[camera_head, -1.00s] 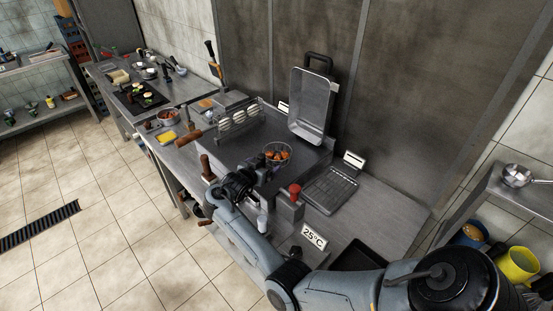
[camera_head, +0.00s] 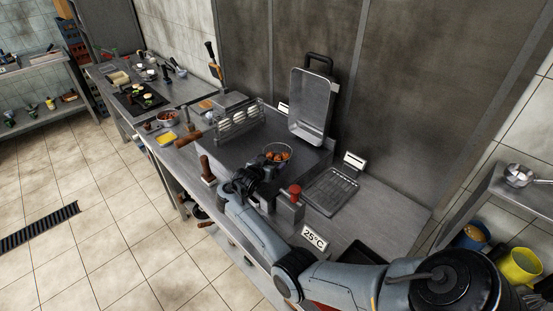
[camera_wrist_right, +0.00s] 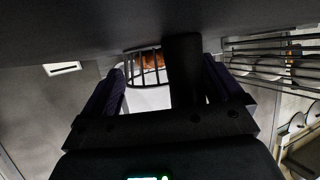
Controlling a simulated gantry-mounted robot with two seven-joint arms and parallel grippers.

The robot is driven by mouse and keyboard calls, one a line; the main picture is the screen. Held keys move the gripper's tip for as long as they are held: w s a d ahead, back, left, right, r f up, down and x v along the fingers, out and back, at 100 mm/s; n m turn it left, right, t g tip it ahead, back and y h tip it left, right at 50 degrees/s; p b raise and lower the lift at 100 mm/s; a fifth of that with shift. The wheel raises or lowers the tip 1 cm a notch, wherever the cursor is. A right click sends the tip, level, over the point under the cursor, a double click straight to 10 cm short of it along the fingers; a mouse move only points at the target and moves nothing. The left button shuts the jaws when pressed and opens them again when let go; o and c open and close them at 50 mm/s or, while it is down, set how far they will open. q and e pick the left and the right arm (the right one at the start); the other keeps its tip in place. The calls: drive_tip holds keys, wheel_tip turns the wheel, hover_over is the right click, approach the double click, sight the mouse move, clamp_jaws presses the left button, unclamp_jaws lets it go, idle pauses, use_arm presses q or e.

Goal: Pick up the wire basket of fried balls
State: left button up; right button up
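The wire basket (camera_head: 277,152) holds orange-brown fried balls and sits at the dark fryer's (camera_head: 235,152) right side in the head view. The right wrist view shows the basket's wires (camera_wrist_right: 146,68) with orange balls behind them, beyond the fingers. A thick dark bar, which looks like the basket's handle (camera_wrist_right: 182,70), stands between the fingers. My right gripper (camera_head: 258,172) is just in front of the basket. In the wrist view its fingers (camera_wrist_right: 168,88) are apart, with gaps visible beside the bar. My left gripper is not in view.
A wire rack with white pieces (camera_head: 238,120) stands left of the basket, with brown handles near it. A raised metal lid or pan (camera_head: 313,105) stands behind. A red-topped lever (camera_head: 295,191) and a grated tray (camera_head: 330,190) are close on the right.

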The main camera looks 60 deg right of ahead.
sight(269, 155)
clamp_jaws()
drive_tip(key=shift+r, duration=0.15)
idle(0.4)
drive_tip(key=shift+r, duration=0.8)
wheel_tip(269, 155, up, 3)
drive_tip(key=shift+f+p, duration=0.15)
drive_tip(key=shift+p, duration=0.3)
drive_tip(key=s+d+r+p, duration=0.1)
drive_tip(key=s+d+r, duration=0.1)
drive_tip(key=s, duration=0.3)
drive_tip(key=s+d+r, duration=0.1)
drive_tip(key=s+r, duration=0.3)
drive_tip(key=s, duration=0.2)
drive_tip(key=shift+d+r+p, duration=0.3)
drive_tip(key=shift+d+p, duration=0.1)
drive_tip(key=c, duration=1)
unclamp_jaws()
clamp_jaws()
